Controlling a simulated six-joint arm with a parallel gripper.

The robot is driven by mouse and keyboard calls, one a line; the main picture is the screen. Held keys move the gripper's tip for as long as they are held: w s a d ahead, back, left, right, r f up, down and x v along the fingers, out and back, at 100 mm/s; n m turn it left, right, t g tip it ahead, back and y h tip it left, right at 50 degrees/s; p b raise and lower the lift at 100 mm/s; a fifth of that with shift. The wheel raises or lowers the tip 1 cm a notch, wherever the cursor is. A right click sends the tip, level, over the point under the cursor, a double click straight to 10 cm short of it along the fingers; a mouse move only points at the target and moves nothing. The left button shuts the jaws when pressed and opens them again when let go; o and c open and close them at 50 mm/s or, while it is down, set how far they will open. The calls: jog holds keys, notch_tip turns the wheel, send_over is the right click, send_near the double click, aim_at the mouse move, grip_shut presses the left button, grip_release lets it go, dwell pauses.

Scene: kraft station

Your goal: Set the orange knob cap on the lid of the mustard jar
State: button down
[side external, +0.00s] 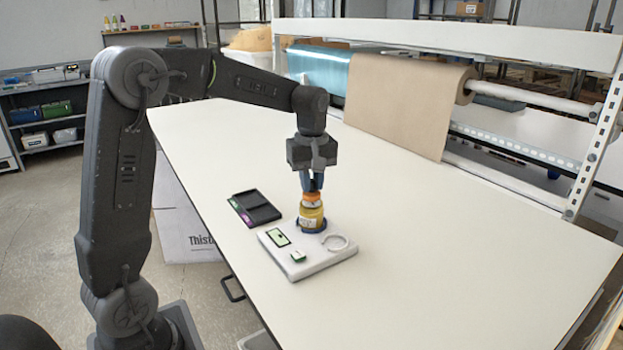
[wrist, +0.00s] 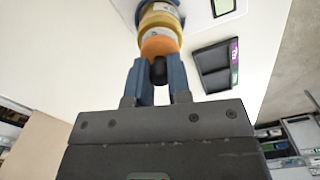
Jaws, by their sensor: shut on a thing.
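The mustard jar (side external: 311,217), yellow with a pale label, stands upright in a blue ring on a white station block (side external: 318,262). It also shows at the top of the wrist view (wrist: 160,15). The orange knob cap (side external: 312,197) is directly over the jar's top; its orange disc (wrist: 158,46) and dark knob show in the wrist view. I cannot tell whether the cap touches the lid, which is mostly hidden by it. My gripper (side external: 312,187) points down from above, its blue fingers (wrist: 158,72) shut on the cap's dark knob.
A dark tray (side external: 254,208) with a purple and green edge lies left of the block. The block carries a small screen (side external: 278,237), a green button and an empty pale ring (side external: 336,242). A kraft paper roll (side external: 400,100) stands behind. The table's right side is clear.

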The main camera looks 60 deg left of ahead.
jog(key=shift+f, duration=0.7)
dwell(1.7)
jog(key=c, duration=1)
grip_release()
jog(key=shift+r, duration=0.1)
jog(key=shift+r, duration=3.9)
